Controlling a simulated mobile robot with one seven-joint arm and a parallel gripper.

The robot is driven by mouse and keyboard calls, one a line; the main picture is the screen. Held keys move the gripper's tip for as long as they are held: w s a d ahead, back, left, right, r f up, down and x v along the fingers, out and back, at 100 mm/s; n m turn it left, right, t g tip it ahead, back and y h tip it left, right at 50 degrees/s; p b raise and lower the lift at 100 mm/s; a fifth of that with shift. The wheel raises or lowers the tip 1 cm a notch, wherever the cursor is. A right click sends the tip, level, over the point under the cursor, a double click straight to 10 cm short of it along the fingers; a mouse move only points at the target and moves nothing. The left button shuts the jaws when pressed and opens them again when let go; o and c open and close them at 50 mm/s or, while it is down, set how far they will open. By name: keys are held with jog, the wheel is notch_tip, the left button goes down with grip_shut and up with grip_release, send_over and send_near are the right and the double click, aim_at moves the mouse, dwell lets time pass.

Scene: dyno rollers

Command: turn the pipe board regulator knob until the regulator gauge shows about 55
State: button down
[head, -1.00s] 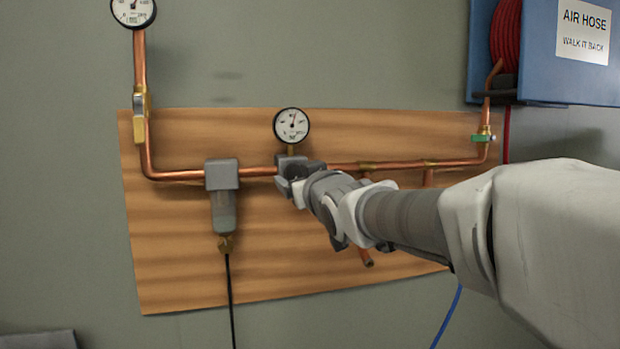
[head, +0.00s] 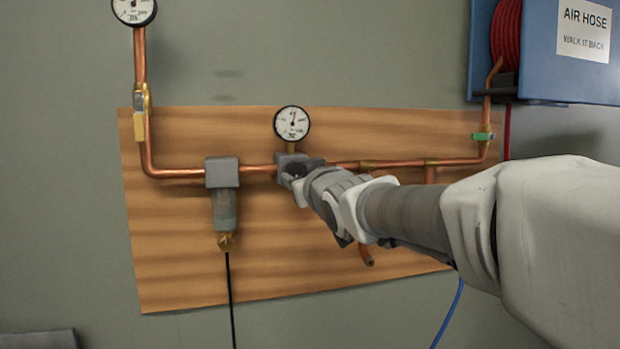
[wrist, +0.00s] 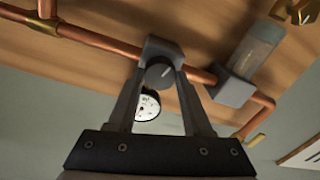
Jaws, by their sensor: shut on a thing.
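The regulator is a grey block (head: 284,160) on the copper pipe of the wooden board (head: 180,270). Its round dark knob (wrist: 160,74) shows in the wrist view between my gripper's fingers (wrist: 160,80). My gripper (head: 297,172) is shut on the knob, one finger on each side. In the head view the gripper and wrist hide most of the knob. The regulator gauge (head: 292,123) sits just above the block, with a white face and a needle pointing nearly straight up. It also shows in the wrist view (wrist: 147,106), partly hidden by a finger. Its numbers are too small to read.
A second gauge (head: 134,10) tops the left pipe, above a yellow-handled valve (head: 140,124). A grey filter bowl (head: 223,210) hangs left of the regulator. A green-handled valve (head: 483,136) and blue hose reel box (head: 565,75) are at the right.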

jog(key=n+b, duration=0.2)
jog(key=n, duration=0.1)
jog(key=shift+n, duration=0.4)
jog(key=shift+n+b, duration=0.55)
jog(key=shift+n, duration=1.35)
jog(key=shift+r, duration=0.1)
jog(key=shift+c, duration=1.6)
grip_release()
jog(key=shift+s, duration=0.1)
jog(key=p+v, duration=0.3)
jog(key=v, duration=1.4)
jog(key=shift+r, duration=0.25)
